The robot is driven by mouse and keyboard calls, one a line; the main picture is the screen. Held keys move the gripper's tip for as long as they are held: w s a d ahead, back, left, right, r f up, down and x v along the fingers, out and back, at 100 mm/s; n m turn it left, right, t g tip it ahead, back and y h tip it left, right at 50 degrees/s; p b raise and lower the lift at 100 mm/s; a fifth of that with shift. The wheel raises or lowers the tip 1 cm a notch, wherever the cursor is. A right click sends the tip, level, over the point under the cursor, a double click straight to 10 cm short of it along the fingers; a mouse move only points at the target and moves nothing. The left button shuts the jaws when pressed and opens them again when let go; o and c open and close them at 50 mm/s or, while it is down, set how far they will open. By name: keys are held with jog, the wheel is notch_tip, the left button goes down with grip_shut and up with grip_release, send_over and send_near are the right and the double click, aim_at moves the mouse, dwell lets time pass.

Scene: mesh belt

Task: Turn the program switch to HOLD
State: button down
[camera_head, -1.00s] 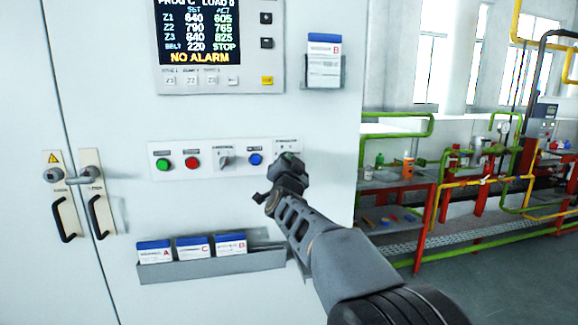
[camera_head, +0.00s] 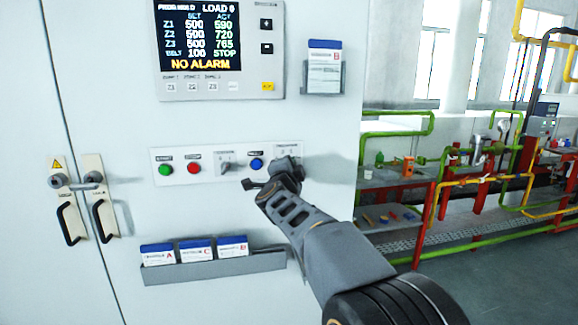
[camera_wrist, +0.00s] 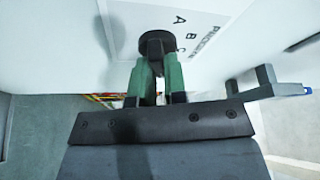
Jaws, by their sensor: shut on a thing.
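The program switch is a dark round knob (camera_wrist: 158,42) in the wrist view, on a white label plate with the letters A, B, C. My gripper (camera_wrist: 157,66) is shut on the knob, with a green pad on each side. In the head view my gripper (camera_head: 288,170) is at the right end of the control strip (camera_head: 178,182) and hides the knob. The display (camera_head: 198,35) appears to read PROG HOLD, with zone settings of 500, belt at 100 STOP and NO ALARM. The knob's pointer and any HOLD mark are not clear.
Left of the switch are a blue button (camera_head: 256,164), a small grey selector (camera_head: 227,164), a red button (camera_head: 194,168) and a green button (camera_head: 165,170). A card rack (camera_head: 215,268) juts out below. A card holder (camera_head: 323,78) hangs above right.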

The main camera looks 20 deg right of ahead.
dwell(0.3)
jog(key=c, duration=1.2)
grip_release()
jog(key=shift+o, duration=0.2)
jog(key=b+v, duration=0.1)
jog(key=v, duration=1.2)
jog(key=shift+s+a, duration=0.3)
